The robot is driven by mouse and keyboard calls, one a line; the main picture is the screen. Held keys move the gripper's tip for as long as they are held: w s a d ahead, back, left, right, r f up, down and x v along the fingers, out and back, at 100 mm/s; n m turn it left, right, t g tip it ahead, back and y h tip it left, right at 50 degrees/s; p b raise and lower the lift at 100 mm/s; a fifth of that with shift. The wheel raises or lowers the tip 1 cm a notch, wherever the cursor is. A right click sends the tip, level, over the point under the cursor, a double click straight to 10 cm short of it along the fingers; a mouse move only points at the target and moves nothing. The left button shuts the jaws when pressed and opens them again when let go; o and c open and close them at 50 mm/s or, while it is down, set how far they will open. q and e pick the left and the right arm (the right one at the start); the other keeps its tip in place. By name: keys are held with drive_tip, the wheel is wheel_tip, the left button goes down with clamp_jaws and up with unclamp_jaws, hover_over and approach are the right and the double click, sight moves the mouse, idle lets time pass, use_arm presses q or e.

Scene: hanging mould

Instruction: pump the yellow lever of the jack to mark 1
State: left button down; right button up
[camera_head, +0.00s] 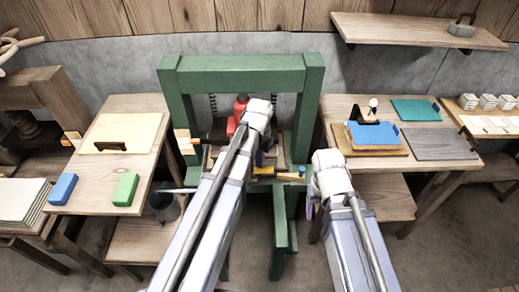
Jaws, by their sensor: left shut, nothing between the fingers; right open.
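A green press frame (243,63) stands in the middle against the wall. A red part (236,118), which looks like the jack, shows inside it, partly hidden behind my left arm. A small yellow piece (263,170) shows low in the frame; I cannot tell whether it is the yellow lever. My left gripper (260,159) points down in front of the frame, just above the yellow piece, shut and empty. I cannot tell if it touches it. My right gripper (310,208) is open and empty, lower right of the frame. Mark 1 cannot be made out.
The left table (148,110) holds a pale board, a blue block (63,188) and a green block (126,189). The right table (377,188) holds boards and a blue item (371,135). A dark bucket (165,207) stands left of the frame. A wall shelf (405,32) is upper right.

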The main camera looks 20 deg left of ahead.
use_arm(q)
wheel_tip(320, 180, down, 8)
drive_tip(key=b, duration=0.7)
wheel_tip(320, 180, up, 14)
drive_tip(key=p, duration=1.4)
drive_tip(key=shift+r, duration=0.2)
drive_tip(key=shift+f, duration=0.15)
idle(1.3)
